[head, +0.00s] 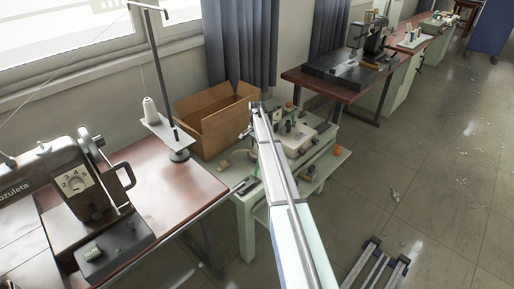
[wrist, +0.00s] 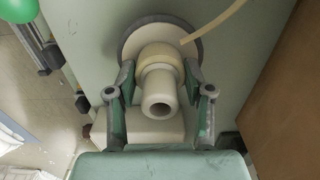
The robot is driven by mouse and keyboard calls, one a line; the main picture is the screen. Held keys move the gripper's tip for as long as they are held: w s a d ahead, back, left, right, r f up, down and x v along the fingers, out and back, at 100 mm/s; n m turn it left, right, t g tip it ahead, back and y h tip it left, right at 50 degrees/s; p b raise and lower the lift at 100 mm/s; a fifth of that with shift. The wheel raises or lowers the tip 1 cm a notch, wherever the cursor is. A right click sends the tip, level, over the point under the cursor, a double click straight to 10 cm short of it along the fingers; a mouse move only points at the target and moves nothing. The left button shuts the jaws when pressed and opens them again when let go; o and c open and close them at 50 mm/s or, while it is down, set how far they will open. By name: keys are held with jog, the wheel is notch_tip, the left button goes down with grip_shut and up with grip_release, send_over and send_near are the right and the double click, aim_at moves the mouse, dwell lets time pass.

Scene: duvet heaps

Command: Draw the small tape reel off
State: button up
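In the wrist view, a cream, hollow-ended cylinder with a wider ring, which looks like the small tape reel (wrist: 160,84), points toward the camera. In the head view, my gripper (head: 257,106) is small at the far end of my arm, and the reel cannot be made out.
A cream cord (wrist: 213,23) runs off the disc. A sewing machine (head: 72,185) stands at left.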

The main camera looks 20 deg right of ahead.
jog(key=shift+r, duration=0.1)
jog(key=shift+r+p, duration=1.55)
jog(key=shift+r, duration=1.8)
